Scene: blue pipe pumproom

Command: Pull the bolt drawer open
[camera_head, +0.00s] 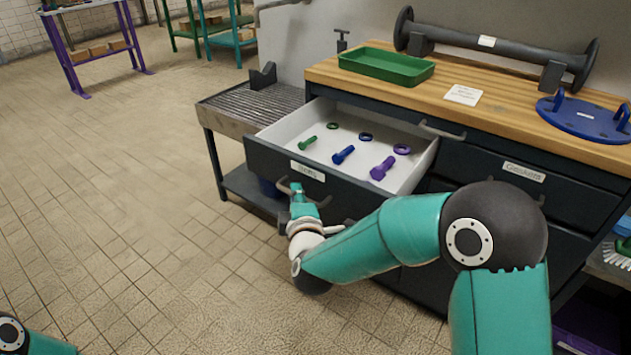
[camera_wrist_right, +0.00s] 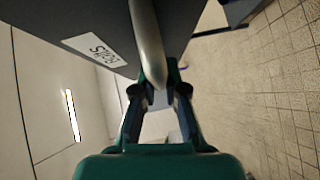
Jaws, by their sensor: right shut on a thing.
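The bolt drawer (camera_head: 268,160), dark-fronted with a white inside, stands well open from the workbench in the head view. Its label (camera_head: 307,171) shows on the front and also in the right wrist view (camera_wrist_right: 95,50). Inside lie a green bolt (camera_head: 307,143), a blue bolt (camera_head: 343,155) and a purple bolt (camera_head: 383,168), each with a ring of like colour behind it. My right gripper (camera_head: 297,190) is at the drawer front, shut on the drawer handle (camera_wrist_right: 148,45). The handle bar passes between its fingers (camera_wrist_right: 158,92). My left gripper is outside the view.
A second drawer labelled Gaskets (camera_head: 524,172) is closed at right. The wooden top (camera_head: 440,80) carries a green tray (camera_head: 386,66), a dark flanged pipe (camera_head: 500,48) and a blue round cover (camera_head: 585,118). A grated metal stand (camera_head: 225,113) is left of the drawer. Tiled floor (camera_head: 120,220) is clear.

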